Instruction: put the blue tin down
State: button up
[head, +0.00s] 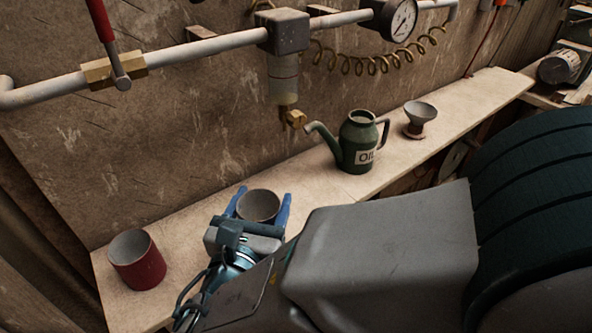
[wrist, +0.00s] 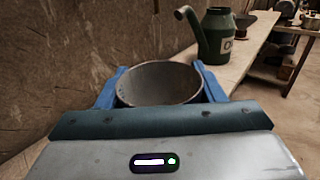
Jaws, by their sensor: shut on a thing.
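The tin (head: 258,208) is between the blue fingers of my gripper (head: 263,195), over the near-left part of the wooden shelf (head: 190,240). The gripper is shut on it, one finger on each side. The tin is upright, with its open grey mouth facing up. It also shows in the wrist view (wrist: 160,85). Its outer wall is mostly hidden by the fingers and gripper body, so its blue colour barely shows. Its base is hidden, so I cannot tell whether it touches the shelf or hangs just above it.
A red tin (head: 137,262) stands at the shelf's left end. A green oil can (head: 357,145) and a small funnel-shaped cup (head: 419,118) stand farther right. A pipe (head: 220,45) with a hanging filter (head: 284,75) runs along the wall. Shelf between gripper and oil can is bare.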

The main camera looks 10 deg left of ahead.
jog(key=w+f, duration=0.1)
jog(key=w, duration=0.5)
jog(key=w+f, duration=0.1)
jog(key=w, duration=0.5)
jog(key=w+f, duration=0.1)
jog(key=w, duration=0.4)
jog(key=shift+w+a+f+p, duration=0.1)
jog(key=shift+w+p, duration=0.3)
jog(key=shift+f, duration=0.15)
jog(key=shift+f, duration=0.1)
jog(key=shift+f, duration=0.15)
jog(key=o, duration=1.1)
